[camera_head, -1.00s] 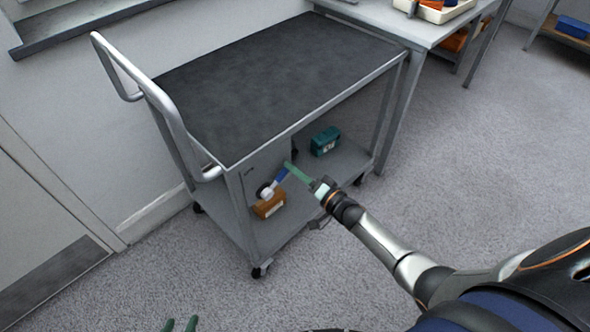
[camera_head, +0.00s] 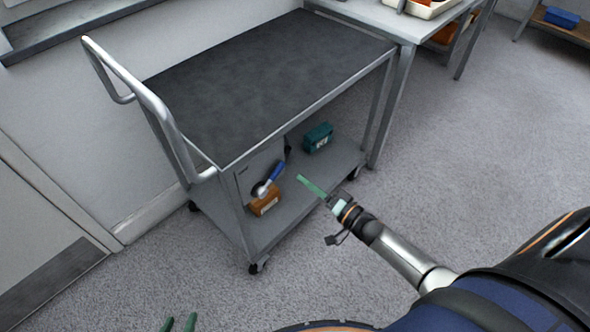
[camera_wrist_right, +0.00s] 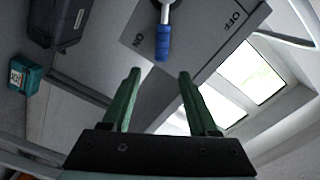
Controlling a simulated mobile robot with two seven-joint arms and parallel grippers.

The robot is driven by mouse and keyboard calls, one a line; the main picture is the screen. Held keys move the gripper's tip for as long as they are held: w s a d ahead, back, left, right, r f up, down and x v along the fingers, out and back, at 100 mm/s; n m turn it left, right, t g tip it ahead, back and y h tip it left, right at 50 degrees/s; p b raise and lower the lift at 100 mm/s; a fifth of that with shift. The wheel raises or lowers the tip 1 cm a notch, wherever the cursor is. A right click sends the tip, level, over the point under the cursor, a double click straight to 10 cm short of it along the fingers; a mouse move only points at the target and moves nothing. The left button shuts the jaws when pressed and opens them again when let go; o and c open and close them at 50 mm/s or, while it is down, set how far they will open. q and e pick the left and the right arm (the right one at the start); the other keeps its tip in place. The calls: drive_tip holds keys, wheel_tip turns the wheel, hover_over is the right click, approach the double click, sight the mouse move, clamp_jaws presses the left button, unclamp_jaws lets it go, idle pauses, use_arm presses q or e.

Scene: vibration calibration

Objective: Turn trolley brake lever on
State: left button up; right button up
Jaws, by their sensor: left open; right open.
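The grey trolley (camera_head: 245,88) has a side panel with a brake lever whose blue grip (camera_head: 277,171) slants up and right from its round pivot. In the right wrist view the blue grip (camera_wrist_right: 163,43) lies between the ON mark (camera_wrist_right: 138,39) and the OFF mark (camera_wrist_right: 234,18), nearer ON. My right gripper (camera_head: 312,187) is open, its green fingers right of the lever, apart from it. In the right wrist view the open fingers (camera_wrist_right: 159,76) have the grip beyond their tips. My left gripper (camera_head: 180,323) is open at the bottom edge, only its fingertips showing.
On the trolley's lower shelf (camera_head: 290,200) sit an orange-brown box (camera_head: 264,203) and a teal box (camera_head: 318,138). A workbench (camera_head: 385,22) stands behind at right. The floor to the right is clear.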

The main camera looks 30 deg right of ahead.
use_arm(q)
drive_tip(key=shift+w+d+r, duration=0.1)
drive_tip(key=shift+d+r, duration=0.05)
drive_tip(key=shift+r, duration=0.05)
use_arm(e)
drive_tip(key=v, duration=0.5)
use_arm(q)
drive_tip(key=shift+w+r, duration=0.1)
use_arm(e)
drive_tip(key=s+a+n+g+h, duration=0.3)
drive_tip(key=s+a+n+g, duration=0.6)
drive_tip(key=s+a, duration=0.5)
use_arm(q)
drive_tip(key=s+a+r+p, duration=0.1)
drive_tip(key=a+r+p, duration=0.2)
drive_tip(key=r+p, duration=0.7)
drive_tip(key=p, duration=0.4)
drive_tip(key=shift+s+a+n+y, duration=0.25)
drive_tip(key=shift+s+n+y, duration=0.05)
drive_tip(key=shift+s+y, duration=0.1)
use_arm(e)
wheel_tip(320, 180, up, 10)
drive_tip(key=s+d+n+t, duration=0.1)
drive_tip(key=d, duration=0.1)
drive_tip(key=shift+s+d+h, duration=0.2)
drive_tip(key=shift+h, duration=0.2)
